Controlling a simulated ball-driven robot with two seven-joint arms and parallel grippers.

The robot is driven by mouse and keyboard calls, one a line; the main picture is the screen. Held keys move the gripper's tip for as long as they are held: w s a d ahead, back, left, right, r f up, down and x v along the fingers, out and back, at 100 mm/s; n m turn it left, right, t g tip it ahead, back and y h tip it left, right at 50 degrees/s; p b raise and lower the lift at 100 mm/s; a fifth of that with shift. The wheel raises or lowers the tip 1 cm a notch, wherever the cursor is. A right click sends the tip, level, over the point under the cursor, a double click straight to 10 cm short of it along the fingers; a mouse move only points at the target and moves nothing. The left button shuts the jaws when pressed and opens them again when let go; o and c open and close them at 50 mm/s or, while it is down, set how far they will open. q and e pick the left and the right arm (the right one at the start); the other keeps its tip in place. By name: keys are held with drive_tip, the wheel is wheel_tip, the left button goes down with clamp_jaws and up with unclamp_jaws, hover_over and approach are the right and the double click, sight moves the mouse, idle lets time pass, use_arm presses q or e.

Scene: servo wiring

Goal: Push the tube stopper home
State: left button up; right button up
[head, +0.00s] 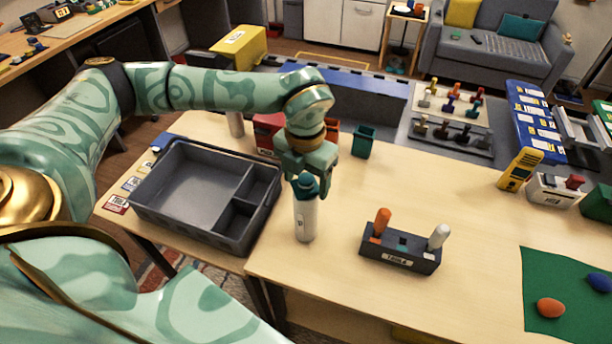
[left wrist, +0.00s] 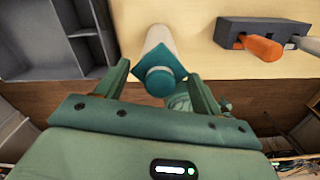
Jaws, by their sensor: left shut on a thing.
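A white tube (head: 305,220) stands upright on the wooden table, right of the grey tray. Its teal stopper (head: 306,184) is at the top of the tube; I cannot tell whether a gap is left under it. My left gripper (head: 308,176) is above the tube, pointing down, and shut on the stopper. In the left wrist view the stopper (left wrist: 160,78) shows a square teal flange and a round knob between the fingers (left wrist: 160,72). The white tube (left wrist: 160,38) extends beyond it. My right gripper is not in view.
The grey compartment tray (head: 190,215) is close on the left. A dark holder block (head: 400,256) with orange and white handles stands to the right. A teal cup (head: 363,141) and a red box (head: 268,130) are behind. The table between block and green mat (head: 575,262) is clear.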

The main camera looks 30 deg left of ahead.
use_arm(q)
drive_tip(key=shift+f, duration=0.6)
drive_tip(key=o, duration=1)
drive_tip(key=shift+r, duration=0.1)
wheel_tip(320, 180, up, 16)
drive_tip(key=p, duration=0.1)
